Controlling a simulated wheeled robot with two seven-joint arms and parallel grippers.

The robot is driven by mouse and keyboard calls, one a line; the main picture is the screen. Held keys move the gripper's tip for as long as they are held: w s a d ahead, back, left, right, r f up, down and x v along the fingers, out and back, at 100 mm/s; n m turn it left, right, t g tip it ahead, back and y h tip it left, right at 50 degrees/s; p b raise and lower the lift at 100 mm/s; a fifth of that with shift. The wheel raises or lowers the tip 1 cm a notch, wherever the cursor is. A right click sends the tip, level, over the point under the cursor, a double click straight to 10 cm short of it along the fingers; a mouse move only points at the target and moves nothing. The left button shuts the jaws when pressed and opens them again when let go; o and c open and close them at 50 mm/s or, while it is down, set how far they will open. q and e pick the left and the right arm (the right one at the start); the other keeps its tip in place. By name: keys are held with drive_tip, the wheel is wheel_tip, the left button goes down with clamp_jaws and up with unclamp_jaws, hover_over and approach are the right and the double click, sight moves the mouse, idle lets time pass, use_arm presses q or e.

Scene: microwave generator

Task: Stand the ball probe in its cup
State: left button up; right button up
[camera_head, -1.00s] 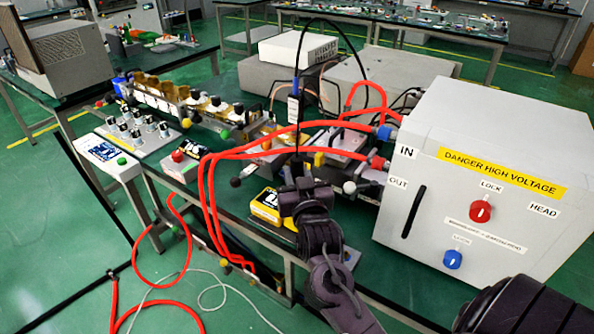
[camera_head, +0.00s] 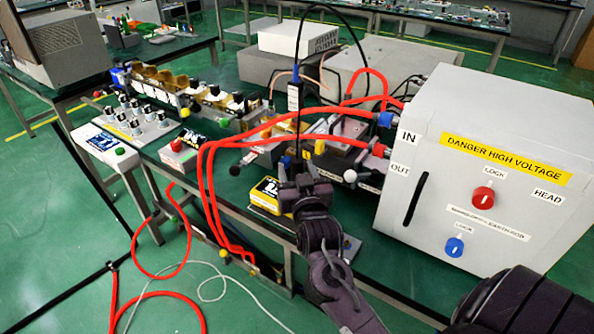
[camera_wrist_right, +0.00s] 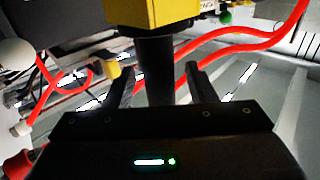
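The fingers are apart, and a firm hold does not show. I cannot make out the cup. My left gripper is out of view.
The white high-voltage box (camera_head: 420,110) stands to the right. Red hoses (camera_head: 205,170) cross left of and behind the gripper. A yellow meter (camera_head: 264,195) lies close at its left, a white ball (camera_head: 350,176) to its right, and a black ball (camera_head: 234,171) further left.

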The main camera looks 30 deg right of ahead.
drive_tip(key=shift+s+a+f, duration=0.1)
drive_tip(key=shift+s+a, duration=0.1)
drive_tip(key=shift+s, duration=0.15)
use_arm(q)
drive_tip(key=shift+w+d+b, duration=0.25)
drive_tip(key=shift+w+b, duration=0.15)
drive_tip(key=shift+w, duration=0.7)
use_arm(e)
drive_tip(key=v, duration=0.7)
